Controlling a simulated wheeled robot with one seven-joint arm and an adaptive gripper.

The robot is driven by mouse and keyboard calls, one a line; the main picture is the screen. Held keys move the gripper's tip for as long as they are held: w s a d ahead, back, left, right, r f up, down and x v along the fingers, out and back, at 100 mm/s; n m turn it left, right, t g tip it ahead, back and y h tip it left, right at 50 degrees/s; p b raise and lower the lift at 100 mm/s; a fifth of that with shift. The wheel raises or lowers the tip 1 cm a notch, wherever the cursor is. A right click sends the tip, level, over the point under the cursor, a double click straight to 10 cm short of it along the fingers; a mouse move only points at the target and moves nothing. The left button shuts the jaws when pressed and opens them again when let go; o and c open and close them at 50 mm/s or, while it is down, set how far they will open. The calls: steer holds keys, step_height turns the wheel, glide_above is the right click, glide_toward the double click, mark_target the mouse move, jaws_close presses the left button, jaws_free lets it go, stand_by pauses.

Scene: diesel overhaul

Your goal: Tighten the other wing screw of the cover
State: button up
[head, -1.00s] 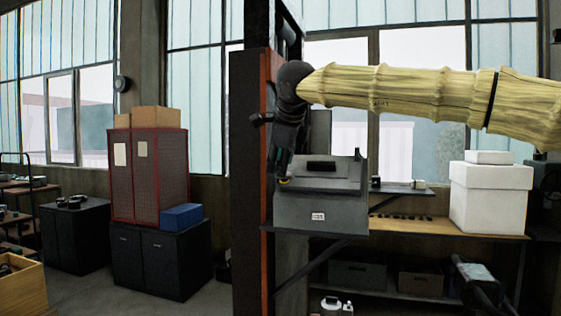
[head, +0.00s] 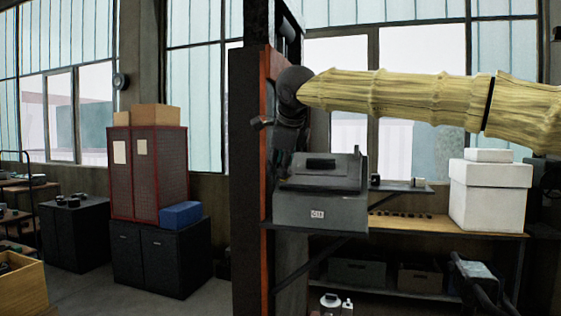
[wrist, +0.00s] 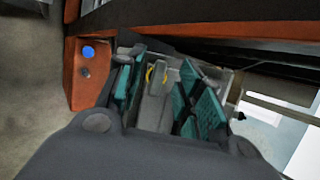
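A grey box (head: 320,210) with a cover and a dark handle (head: 321,163) stands on a bracketed shelf beside the dark post in the head view. My gripper (head: 278,158) hangs at its left rear, its tips hidden behind the box. In the wrist view my gripper (wrist: 170,92) shows teal finger pads spread apart. Between them is a grey part (wrist: 157,100) with a small yellow curved piece (wrist: 150,75), possibly a wing screw. I cannot tell whether the pads touch it. No wing screw can be made out in the head view.
An orange-edged post (head: 267,150) stands close left of my gripper. In the wrist view an orange piece (wrist: 84,85) with a blue disc lies near the fingers. White boxes (head: 490,200) stand on the wooden bench (head: 430,226) to the right.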

steer(key=shift+w+f, duration=0.1)
steer(key=shift+f, duration=0.1)
steer(key=shift+w+d+f, duration=0.2)
steer(key=shift+w+f, duration=0.25)
steer(key=shift+f, duration=0.15)
steer(key=shift+w+f, duration=0.15)
jaws_close()
steer(key=shift+f+m+b, duration=0.3)
steer(key=shift+m+b, duration=0.2)
steer(key=shift+b, duration=0.55)
steer(key=m+t+b, duration=0.1)
steer(key=m+b, duration=0.2)
steer(key=shift+r+m+h+b, duration=0.25)
steer(key=shift+m+h+b, duration=0.15)
steer(key=shift+b, duration=0.1)
